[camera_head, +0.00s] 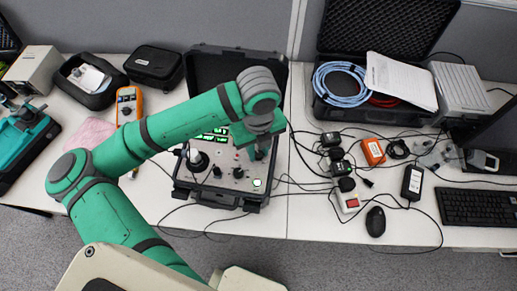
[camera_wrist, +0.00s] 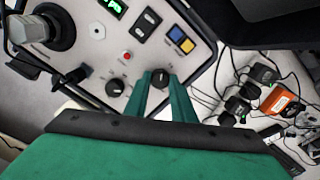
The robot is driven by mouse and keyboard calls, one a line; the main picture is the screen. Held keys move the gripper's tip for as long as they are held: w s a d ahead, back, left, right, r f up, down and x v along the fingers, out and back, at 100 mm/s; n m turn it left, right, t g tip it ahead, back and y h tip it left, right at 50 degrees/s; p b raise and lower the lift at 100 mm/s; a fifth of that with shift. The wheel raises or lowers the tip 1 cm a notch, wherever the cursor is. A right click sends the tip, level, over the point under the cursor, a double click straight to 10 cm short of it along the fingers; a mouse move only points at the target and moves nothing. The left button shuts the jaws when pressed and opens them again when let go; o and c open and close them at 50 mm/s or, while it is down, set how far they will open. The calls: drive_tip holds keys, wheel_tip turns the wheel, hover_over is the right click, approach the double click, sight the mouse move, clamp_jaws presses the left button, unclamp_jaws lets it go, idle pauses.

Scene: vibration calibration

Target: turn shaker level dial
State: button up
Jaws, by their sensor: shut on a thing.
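The shaker control case (camera_head: 223,190) is open on the white table, with a light panel of dials, switches and green displays. In the wrist view, my gripper (camera_wrist: 160,84) has its two green fingers on either side of a black dial (camera_wrist: 160,77), shut on it. The dial's label cannot be read. In the head view, my gripper (camera_head: 262,150) is over the right part of the panel and its arm hides the dial. A second black dial (camera_wrist: 115,87) is left of the fingers, with a red button (camera_wrist: 126,56) above it.
The round shaker post (camera_wrist: 50,27) stands on the panel's left side. An orange multimeter (camera_head: 129,104) lies to the left.

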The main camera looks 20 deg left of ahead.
drive_tip(key=n, duration=0.5)
drive_tip(key=shift+n, duration=0.3)
drive_tip(key=n, duration=0.9)
drive_tip(key=shift+n, duration=2.9)
drive_tip(key=o, duration=0.8)
drive_tip(key=shift+r, duration=0.1)
